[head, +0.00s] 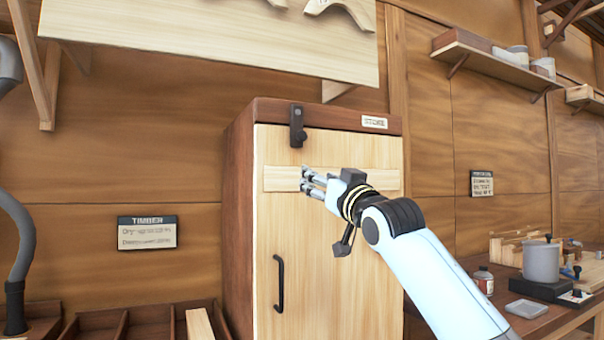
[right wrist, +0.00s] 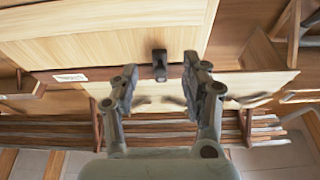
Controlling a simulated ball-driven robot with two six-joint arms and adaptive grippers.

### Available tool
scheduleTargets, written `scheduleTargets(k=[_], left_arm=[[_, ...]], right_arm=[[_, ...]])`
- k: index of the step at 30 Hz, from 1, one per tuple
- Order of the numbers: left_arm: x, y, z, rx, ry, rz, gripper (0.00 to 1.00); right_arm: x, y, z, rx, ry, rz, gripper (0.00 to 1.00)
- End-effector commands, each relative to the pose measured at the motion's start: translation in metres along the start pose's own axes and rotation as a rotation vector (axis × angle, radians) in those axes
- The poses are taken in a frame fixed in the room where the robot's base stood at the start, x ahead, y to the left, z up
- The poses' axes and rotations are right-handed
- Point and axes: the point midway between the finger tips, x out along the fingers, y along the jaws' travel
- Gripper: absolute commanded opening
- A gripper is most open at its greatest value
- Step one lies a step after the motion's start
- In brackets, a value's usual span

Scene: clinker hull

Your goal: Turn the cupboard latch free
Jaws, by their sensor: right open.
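The cupboard (head: 240,215) has a dark wood frame and a pale door (head: 330,255). Its black latch (head: 297,125) hangs upright from the top rail and overlaps the door's top edge. The door looks shut. My right gripper (head: 305,180) is in front of the door, below the latch, with its fingers pointing left. In the right wrist view the picture is inverted, and the latch (right wrist: 160,65) appears between the open fingertips of my right gripper (right wrist: 162,78), apart from both. Nothing is in the jaws. My left gripper is in neither view.
A black door handle (head: 280,283) sits low on the door's left side. A pale shelf (head: 215,40) juts out above the cupboard. A bench (head: 535,322) with a grey pot (head: 541,262) stands at the right. Timber bins (head: 140,322) lie at lower left.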

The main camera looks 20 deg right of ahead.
Motion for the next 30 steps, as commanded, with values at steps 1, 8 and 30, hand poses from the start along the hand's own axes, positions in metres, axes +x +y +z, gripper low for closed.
scheduleTargets(k=[1, 8, 30], left_arm=[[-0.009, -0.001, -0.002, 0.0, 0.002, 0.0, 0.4], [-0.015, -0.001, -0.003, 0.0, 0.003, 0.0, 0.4], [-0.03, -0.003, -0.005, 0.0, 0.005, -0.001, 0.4]], right_arm=[[0.009, 0.001, -0.03, -0.005, 0.036, -0.001, 0.47], [0.028, 0.002, -0.063, -0.009, 0.081, 0.001, 0.47], [0.127, 0.002, -0.068, -0.01, 0.079, 0.001, 0.47]])
